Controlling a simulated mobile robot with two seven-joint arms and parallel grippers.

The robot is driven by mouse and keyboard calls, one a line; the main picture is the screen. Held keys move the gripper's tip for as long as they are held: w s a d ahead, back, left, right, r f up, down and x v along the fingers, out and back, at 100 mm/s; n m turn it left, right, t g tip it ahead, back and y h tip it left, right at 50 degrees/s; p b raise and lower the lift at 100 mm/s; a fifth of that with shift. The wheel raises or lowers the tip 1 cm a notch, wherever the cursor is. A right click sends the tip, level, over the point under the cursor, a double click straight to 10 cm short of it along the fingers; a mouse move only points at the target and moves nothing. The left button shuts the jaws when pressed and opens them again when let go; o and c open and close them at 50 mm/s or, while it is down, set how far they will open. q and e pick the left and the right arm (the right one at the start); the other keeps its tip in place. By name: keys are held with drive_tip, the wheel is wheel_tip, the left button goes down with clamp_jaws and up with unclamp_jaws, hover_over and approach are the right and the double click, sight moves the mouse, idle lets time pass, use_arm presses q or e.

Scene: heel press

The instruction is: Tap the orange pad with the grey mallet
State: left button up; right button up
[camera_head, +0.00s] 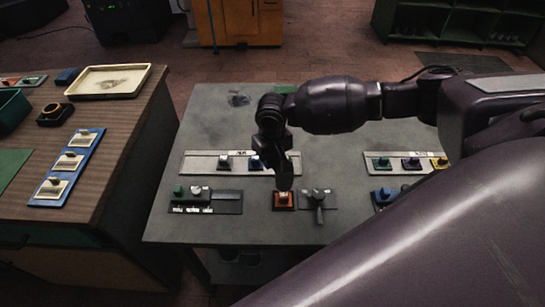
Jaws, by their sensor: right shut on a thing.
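The orange pad (283,203) sits near the front middle of the grey table. My right gripper (278,158) is above it, pointing down, and is shut on a dark grey piece (284,178) that looks like the grey mallet. The lower end of this piece is right over the pad and hides part of its top. I cannot tell whether the two touch. The fingers are small and dark, so the grip itself is hard to see. My left gripper is not in view.
A grey T-shaped fitting (318,196) on a dark plate stands just right of the pad. A dark panel (227,205) with small knobs lies to the left. Light strips with knobs (200,163) lie behind. A brown bench (120,125) stands at the left.

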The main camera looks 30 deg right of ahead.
drive_tip(key=shift+r, duration=0.1)
idle(0.3)
wheel_tip(320, 180, down, 5)
drive_tip(key=shift+b, duration=0.8)
drive_tip(key=shift+r, duration=0.35)
clamp_jaws()
wheel_tip(320, 180, up, 4)
drive_tip(key=p, duration=0.4)
drive_tip(key=shift+f, duration=0.25)
drive_tip(key=shift+r+p, duration=0.4)
drive_tip(key=shift+r, duration=0.15)
